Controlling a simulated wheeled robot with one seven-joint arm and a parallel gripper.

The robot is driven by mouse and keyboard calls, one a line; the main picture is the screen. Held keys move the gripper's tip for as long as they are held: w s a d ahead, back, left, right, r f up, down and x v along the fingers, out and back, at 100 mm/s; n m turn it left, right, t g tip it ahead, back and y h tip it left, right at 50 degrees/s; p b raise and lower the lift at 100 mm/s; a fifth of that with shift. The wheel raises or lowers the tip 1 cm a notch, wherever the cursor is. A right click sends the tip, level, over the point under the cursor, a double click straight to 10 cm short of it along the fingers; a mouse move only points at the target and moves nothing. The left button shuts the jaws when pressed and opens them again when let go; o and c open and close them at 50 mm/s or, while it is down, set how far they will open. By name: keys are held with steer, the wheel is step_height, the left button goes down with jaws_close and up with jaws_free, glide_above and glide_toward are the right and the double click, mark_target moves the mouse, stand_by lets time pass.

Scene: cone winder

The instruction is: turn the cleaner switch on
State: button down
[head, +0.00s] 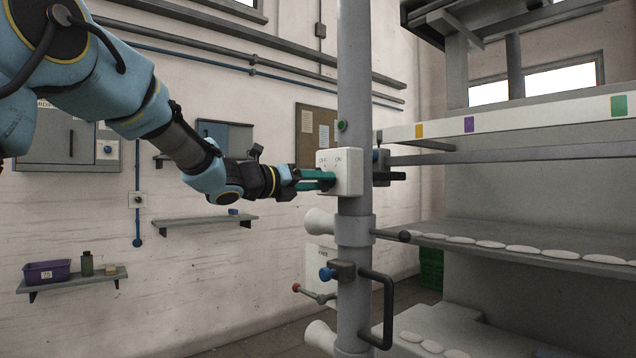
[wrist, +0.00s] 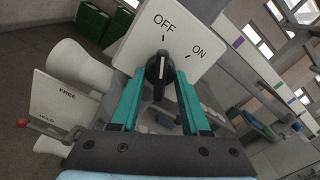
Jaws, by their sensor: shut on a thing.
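The cleaner switch is a white box (head: 346,172) on the grey upright post, marked OFF and ON on its face. In the wrist view its plate (wrist: 185,55) carries a black rotary knob (wrist: 157,72). The knob's raised grip points up toward the OFF mark, away from the ON mark to its right. My gripper (head: 322,180) reaches the box from the left. Its teal fingers (wrist: 158,95) stand on either side of the knob and are shut on it. In the head view the fingers hide most of the knob.
The grey post (head: 354,90) carries the box. Below it are a white cone (head: 319,222), a blue knob (head: 326,274) and a dark handle (head: 388,310). Machine shelves (head: 500,246) stand to the right. A wall shelf (head: 205,221) is behind my arm.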

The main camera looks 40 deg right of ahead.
steer(key=shift+f+b, duration=0.15)
steer(key=shift+b, duration=0.25)
steer(key=shift+w+m+b, duration=0.2)
steer(key=shift+m+b, duration=5.7)
steer(key=shift+b, duration=1.45)
steer(key=shift+c, duration=2.1)
jaws_free()
